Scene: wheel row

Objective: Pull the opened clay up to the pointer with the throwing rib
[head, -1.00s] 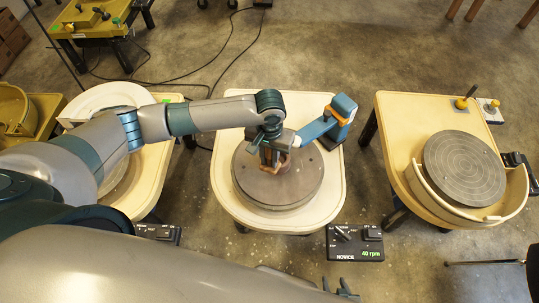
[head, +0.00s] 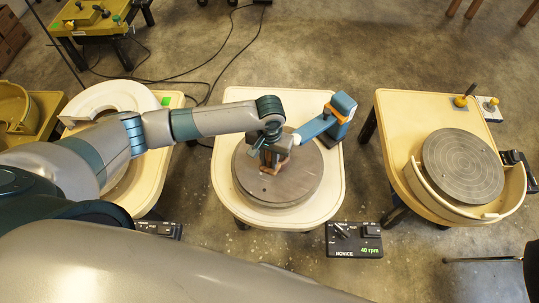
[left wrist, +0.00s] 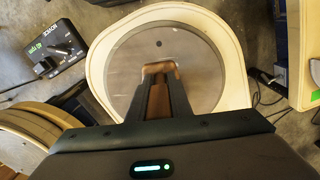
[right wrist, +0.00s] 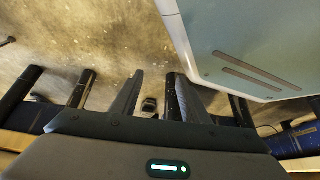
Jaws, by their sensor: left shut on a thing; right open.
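My left gripper (head: 270,155) is over the middle wheel and shut on the brown throwing rib (left wrist: 158,100), which shows between its fingers in the left wrist view. A reddish-brown rim, likely the clay (left wrist: 160,67), shows at the fingertips; the fingers hide most of it, so its height and contact with the rib cannot be told. The grey wheel head (head: 305,180) lies under it. The pointer (head: 298,138) is a white tip on a blue arm, just right of the gripper. My right gripper (right wrist: 152,95) is open and empty above the floor.
A control box (head: 354,240) reading 40 rpm stands in front of the middle wheel. Other wheel tables stand left and right; the right wheel (head: 462,165) is bare. The blue pointer stand (head: 342,108) rises at the table's back right. Cables lie on the floor behind.

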